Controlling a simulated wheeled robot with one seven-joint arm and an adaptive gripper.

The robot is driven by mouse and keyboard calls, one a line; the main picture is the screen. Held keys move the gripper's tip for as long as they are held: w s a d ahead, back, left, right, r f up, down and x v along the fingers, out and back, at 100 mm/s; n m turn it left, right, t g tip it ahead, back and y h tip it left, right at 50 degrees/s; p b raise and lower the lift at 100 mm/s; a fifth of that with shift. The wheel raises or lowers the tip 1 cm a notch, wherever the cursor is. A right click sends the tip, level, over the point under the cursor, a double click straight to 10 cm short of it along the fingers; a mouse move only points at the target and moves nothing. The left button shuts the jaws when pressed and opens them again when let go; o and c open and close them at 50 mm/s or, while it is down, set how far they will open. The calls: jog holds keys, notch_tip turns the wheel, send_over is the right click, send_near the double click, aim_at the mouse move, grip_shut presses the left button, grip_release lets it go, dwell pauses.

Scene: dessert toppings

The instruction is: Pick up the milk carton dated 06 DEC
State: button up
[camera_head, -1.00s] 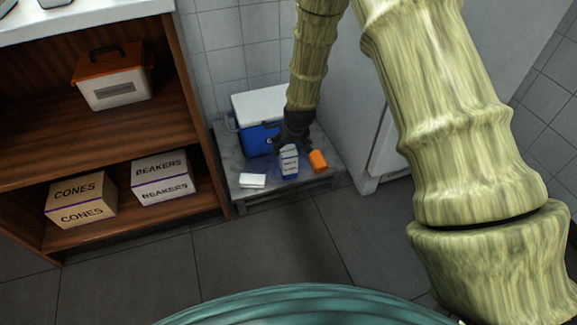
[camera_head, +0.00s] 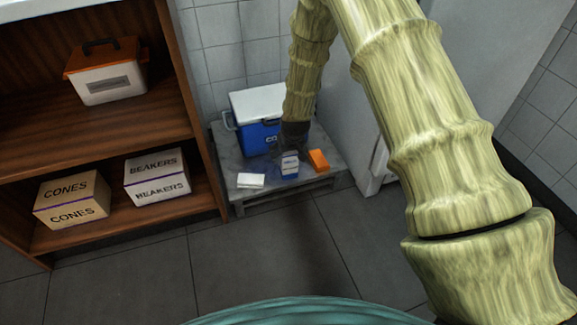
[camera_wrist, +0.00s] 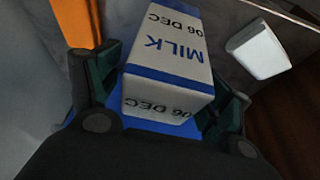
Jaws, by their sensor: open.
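The milk carton (camera_wrist: 170,50) is white with blue bands and reads "MILK" and "06 DEC" in the wrist view. In the head view the carton (camera_head: 290,165) stands on a low grey platform (camera_head: 240,196). My gripper (camera_wrist: 170,100) is open, with one dark green finger on each side of the carton near its top. I cannot tell whether either finger touches it. In the head view my gripper (camera_head: 292,145) is directly over and behind the carton, and its fingers are hard to make out.
A blue cooler with a white lid (camera_head: 259,103) stands behind the carton. An orange block (camera_head: 318,160) lies close on the right and a white block (camera_head: 251,181) on the left. A wooden shelf (camera_head: 205,160) is at the left and a pale cabinet (camera_head: 376,160) at the right.

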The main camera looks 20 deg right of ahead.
jog(key=shift+w+f, duration=0.15)
jog(key=shift+f, duration=0.25)
jog(key=shift+r, duration=0.1)
jog(key=shift+c, duration=0.4)
jog(key=c, duration=1.3)
jog(key=shift+c, duration=0.3)
